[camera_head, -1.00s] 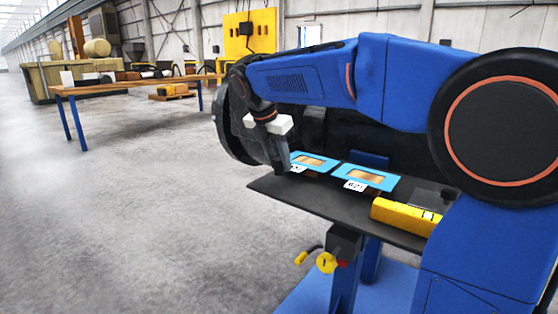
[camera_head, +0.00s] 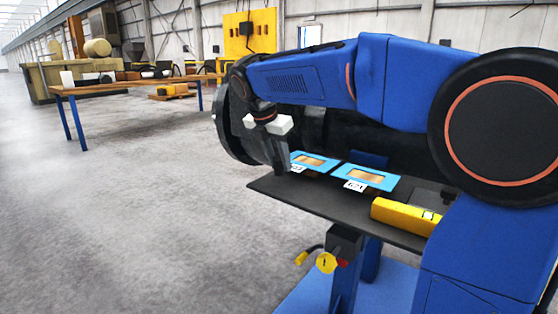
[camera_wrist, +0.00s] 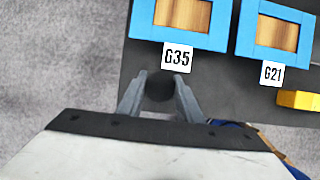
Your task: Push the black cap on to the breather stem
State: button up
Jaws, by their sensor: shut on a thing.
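My gripper (camera_head: 280,166) is low over the left end of the dark shelf, beside the left blue-framed tray. In the wrist view my gripper (camera_wrist: 159,80) has its two grey fingers on either side of a dark round piece, the black cap (camera_wrist: 160,88), and is shut on it. The cap is just below the G35 label.
Two blue-framed trays with wooden insides, G35 (camera_wrist: 180,40) and G21 (camera_wrist: 240,40), lie on the dark shelf (camera_head: 310,206). A yellow block (camera_head: 404,216) lies at its right. A wooden workbench (camera_head: 140,86) stands far left. The floor left of the shelf is clear.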

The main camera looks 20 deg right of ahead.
jog(key=shift+f, duration=1.7)
jog(key=o, duration=1)
jog(key=v, duration=1.7)
jog(key=shift+r, duration=0.25)
